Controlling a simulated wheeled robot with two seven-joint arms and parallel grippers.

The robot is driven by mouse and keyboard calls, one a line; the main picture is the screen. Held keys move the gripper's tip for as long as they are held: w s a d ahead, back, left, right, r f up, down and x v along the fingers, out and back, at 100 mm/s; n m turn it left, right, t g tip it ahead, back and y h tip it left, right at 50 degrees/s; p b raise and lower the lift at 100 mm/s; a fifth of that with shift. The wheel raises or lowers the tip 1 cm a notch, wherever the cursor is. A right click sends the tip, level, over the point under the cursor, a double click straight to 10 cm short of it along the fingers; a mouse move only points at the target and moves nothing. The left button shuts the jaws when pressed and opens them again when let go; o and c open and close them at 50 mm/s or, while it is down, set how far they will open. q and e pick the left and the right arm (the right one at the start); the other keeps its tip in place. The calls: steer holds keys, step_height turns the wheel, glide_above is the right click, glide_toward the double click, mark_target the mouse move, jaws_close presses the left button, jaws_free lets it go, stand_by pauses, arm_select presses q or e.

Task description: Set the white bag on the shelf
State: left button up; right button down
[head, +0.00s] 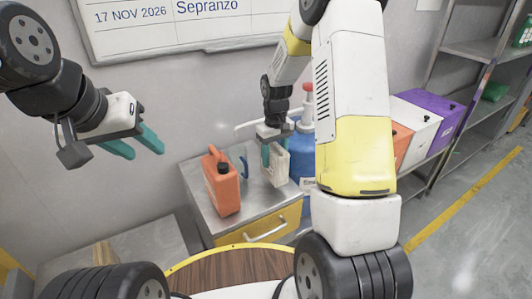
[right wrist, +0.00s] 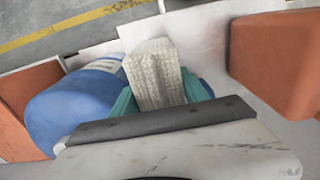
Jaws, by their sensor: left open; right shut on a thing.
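The white bag (head: 279,168) is over the metal-topped cabinet (head: 250,208), partly hidden by my right gripper. My right gripper (head: 273,152) comes down on it from above and is shut on it. In the right wrist view the bag (right wrist: 155,75) is pale and textured, between the teal fingers. I cannot tell whether its bottom touches the cabinet top. My left gripper (head: 137,149) is open and empty, in the air at the left by the wall. A grey metal shelf (head: 478,48) stands at the far right, partly cut off.
An orange canister (head: 222,188) stands on the cabinet left of the bag. A blue bottle (head: 299,160) is close behind it. Orange, white and purple boxes (head: 429,112) stand in a row at right. My round wooden-topped base is below. Floor at right is clear.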

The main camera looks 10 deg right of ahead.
steer(key=shift+f, duration=1.55)
steer(key=shift+f, duration=0.15)
steer(key=c, duration=0.6)
jaws_free()
step_height(320, 180, up, 12)
steer(key=shift+s+r, duration=0.1)
steer(key=shift+r, duration=0.15)
steer(key=s+r+m+t, duration=0.1)
steer(key=s+r+t, duration=0.1)
steer(key=s+r, duration=0.3)
steer(key=s+a+r+m+t+y, duration=0.1)
steer(key=s+r, duration=0.4)
steer(key=s, duration=0.6)
steer(key=s+a+r+m+t+y, duration=0.1)
steer(key=s+r+t, duration=0.2)
steer(key=s+r, duration=0.2)
steer(key=shift+s+a+r, duration=0.1)
steer(key=shift+s+r, duration=0.05)
steer(key=shift+s, duration=0.65)
steer(key=shift+s+r, duration=0.15)
steer(key=shift+s, duration=0.65)
